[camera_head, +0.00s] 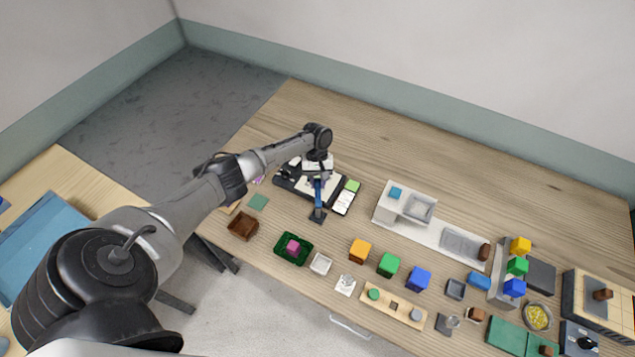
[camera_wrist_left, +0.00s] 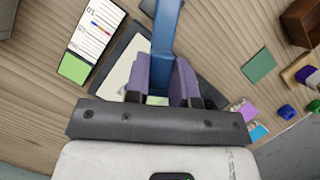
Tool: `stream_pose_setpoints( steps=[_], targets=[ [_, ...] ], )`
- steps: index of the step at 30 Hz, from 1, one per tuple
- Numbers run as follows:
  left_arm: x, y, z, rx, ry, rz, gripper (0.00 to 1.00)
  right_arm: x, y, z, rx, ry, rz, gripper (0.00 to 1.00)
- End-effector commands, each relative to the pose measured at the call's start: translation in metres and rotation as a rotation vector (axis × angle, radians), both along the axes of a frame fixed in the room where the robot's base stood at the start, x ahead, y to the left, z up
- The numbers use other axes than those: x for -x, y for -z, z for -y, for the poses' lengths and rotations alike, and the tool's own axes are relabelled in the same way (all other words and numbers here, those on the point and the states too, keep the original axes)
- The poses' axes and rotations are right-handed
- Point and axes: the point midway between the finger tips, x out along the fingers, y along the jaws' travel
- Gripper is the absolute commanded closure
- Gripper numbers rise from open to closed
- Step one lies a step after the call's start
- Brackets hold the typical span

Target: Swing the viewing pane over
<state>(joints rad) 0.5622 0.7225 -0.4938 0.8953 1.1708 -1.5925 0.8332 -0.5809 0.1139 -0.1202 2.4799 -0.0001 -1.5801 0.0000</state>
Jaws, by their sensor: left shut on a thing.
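A blue bar (camera_head: 318,194) runs from a small dark foot (camera_head: 317,216) up to my left gripper (camera_head: 317,172) near the middle of the table. In the left wrist view, the purple-grey fingers of my left gripper (camera_wrist_left: 161,82) are shut on the blue bar (camera_wrist_left: 166,30), one on each side. Below them lies a dark frame with a pale panel (camera_wrist_left: 118,78); it shows partly behind my gripper in the head view. I cannot make out a clear viewing pane apart from this bar and panel. My right gripper is not in view.
A lined white card (camera_head: 343,203) with a green patch lies right of the dark frame. A teal square (camera_head: 258,202), a brown box (camera_head: 243,226) and a green tray (camera_head: 281,246) lie in front. Coloured cubes and fixtures crowd the right. The table behind is bare.

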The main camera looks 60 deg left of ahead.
Motion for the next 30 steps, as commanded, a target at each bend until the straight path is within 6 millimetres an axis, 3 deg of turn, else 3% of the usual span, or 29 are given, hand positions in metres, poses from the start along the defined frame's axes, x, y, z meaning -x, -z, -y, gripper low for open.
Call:
stream_pose_setpoints(
  steps=[16, 17, 18, 24, 30],
  targets=[
    [-0.0010, -0.0004, 0.0008, 0.001, 0.018, 0.000, 1.00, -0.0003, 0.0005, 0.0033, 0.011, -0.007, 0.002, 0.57],
    [-0.0009, -0.0004, 0.0008, 0.001, 0.018, 0.000, 0.74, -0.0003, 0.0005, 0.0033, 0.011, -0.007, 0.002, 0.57],
    [-0.0010, -0.0004, 0.0007, 0.001, 0.018, 0.000, 0.70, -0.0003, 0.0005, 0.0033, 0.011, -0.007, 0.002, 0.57],
    [-0.0009, -0.0002, 0.0006, 0.000, 0.017, 0.000, 0.51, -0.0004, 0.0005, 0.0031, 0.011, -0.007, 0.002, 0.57],
    [-0.0008, -0.0001, 0.0004, 0.000, 0.017, 0.000, 0.51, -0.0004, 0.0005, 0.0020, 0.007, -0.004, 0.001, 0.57]
  ],
)
